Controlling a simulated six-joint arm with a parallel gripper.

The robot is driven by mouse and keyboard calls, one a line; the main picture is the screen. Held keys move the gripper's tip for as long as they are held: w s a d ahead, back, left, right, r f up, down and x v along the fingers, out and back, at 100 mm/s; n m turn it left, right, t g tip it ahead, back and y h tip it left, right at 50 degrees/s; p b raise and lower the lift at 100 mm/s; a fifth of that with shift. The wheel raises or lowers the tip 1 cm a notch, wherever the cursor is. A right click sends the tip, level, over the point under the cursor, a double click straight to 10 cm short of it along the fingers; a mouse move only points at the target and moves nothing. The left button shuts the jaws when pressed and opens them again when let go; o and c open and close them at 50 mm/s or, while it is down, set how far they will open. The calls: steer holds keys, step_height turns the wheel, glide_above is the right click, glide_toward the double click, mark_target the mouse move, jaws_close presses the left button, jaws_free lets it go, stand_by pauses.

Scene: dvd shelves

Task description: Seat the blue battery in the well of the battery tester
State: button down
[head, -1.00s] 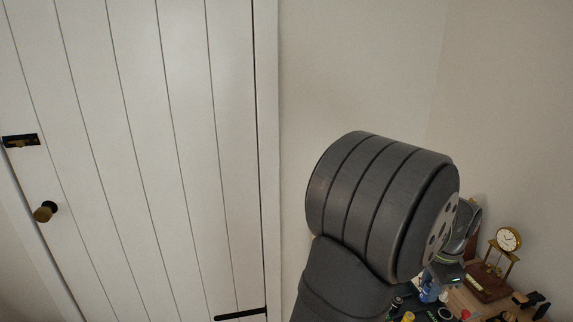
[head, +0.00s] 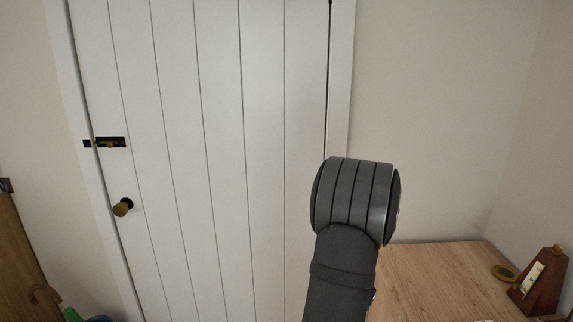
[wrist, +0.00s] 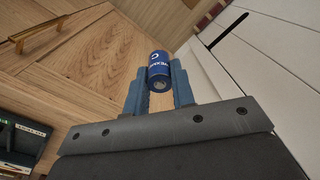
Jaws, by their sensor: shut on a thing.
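My gripper (wrist: 158,86) is shut on the blue battery (wrist: 159,66) in the wrist view. In the head view only the dark grey links of my arm show, and the gripper and battery are hidden or out of frame. I cannot make out the battery tester in either current view.
A white planked door (head: 220,150) stands behind my arm. A wooden desktop (head: 435,275) at right holds a metronome (head: 545,282) and a brass disc (head: 504,272).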

steer(key=a+f+n, duration=0.3)
steer(key=a, duration=0.6)
steer(key=w+a+f+n, duration=0.1)
steer(key=a+f+n, duration=0.2)
steer(key=a, duration=0.6)
steer(key=shift+f+n, duration=0.4)
steer(key=shift+d, duration=0.1)
